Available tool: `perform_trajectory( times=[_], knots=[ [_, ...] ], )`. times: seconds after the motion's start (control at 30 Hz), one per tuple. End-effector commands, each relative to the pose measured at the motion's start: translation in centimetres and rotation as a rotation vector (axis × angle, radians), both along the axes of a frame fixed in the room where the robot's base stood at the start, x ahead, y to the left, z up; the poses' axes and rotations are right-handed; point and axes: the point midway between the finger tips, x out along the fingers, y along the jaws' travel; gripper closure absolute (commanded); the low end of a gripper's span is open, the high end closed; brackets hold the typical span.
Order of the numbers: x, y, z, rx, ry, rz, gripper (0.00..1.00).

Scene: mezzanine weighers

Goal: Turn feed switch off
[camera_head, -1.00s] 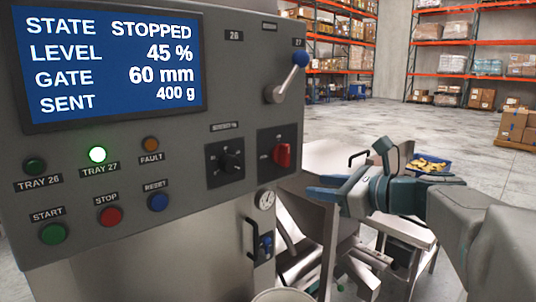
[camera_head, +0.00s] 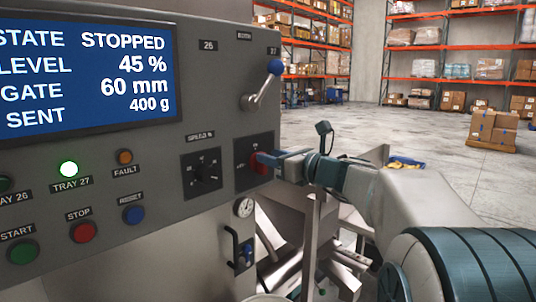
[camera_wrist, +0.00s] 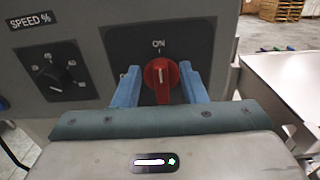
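The feed switch is a red rotary knob (camera_wrist: 161,76) on a dark square plate (camera_wrist: 189,42) of the grey panel. In the wrist view its white pointer mark stands about upright, toward the "ON" label. The knob also shows in the head view (camera_head: 258,164), partly covered by a finger. My gripper (camera_wrist: 160,82) is at the knob, with one blue finger on each side of it. The fingers are apart, with a small gap at the left side; contact on the right is unclear. The gripper also shows in the head view (camera_head: 268,159).
The speed dial (camera_head: 203,173) is left of the switch, and a blue-knobbed lever (camera_head: 262,86) is above it. A metal chute (camera_wrist: 285,85) stands at the right.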

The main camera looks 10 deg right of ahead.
Motion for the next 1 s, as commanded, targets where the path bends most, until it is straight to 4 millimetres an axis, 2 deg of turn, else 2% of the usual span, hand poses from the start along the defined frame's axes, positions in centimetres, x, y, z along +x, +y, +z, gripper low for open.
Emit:
perform_trajectory(
  times=[0.2, 0.47, 0.6, 1.0],
  knots=[
    [1.20, 0.84, 0.01, 0.001, -0.001, 0.000, 0.62],
    [1.26, 0.85, -0.01, 0.000, 0.000, 0.000, 0.62],
    [1.24, 0.84, -0.01, 0.000, 0.000, 0.000, 1.00],
    [1.16, 0.92, -0.22, -0.037, -0.025, -0.001, 1.00]
  ],
)
